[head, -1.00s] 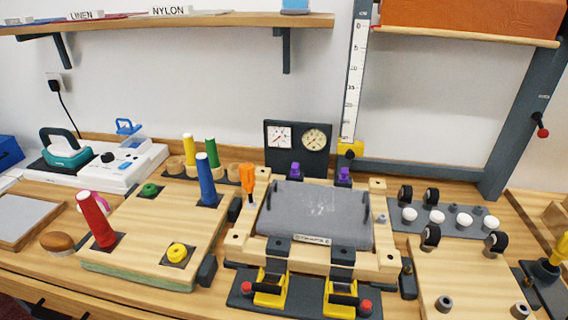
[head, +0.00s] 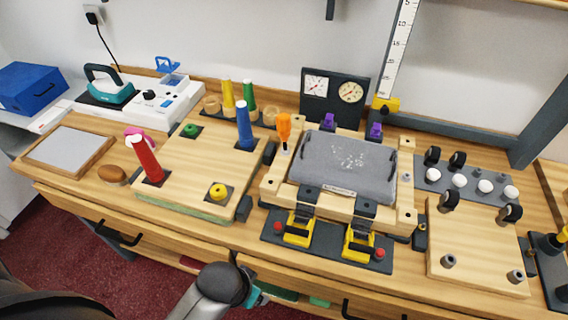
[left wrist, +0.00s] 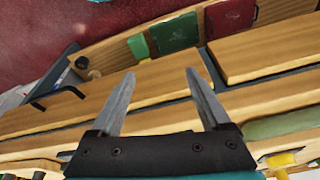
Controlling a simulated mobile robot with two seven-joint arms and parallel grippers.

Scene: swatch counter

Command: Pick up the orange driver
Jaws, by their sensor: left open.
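The orange driver (head: 284,130) stands upright at the left edge of the wooden frame that holds the grey pad (head: 343,166). Its shaft points down into the frame's corner area. My left arm comes in at the bottom of the head view, low in front of the counter; its fingertips are not clear there. In the left wrist view my left gripper (left wrist: 160,95) is open with nothing between its two grey fingers. It faces the counter's front and drawers, away from the driver. The driver is not in the left wrist view. My right gripper is not in view.
A board with red, blue and yellow pegs (head: 182,180) stands left of the driver. Yellow (head: 228,98) and green (head: 249,96) pegs stand behind it. Black-and-yellow clamps (head: 299,228) sit in front of the pad, gauges (head: 333,96) behind.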

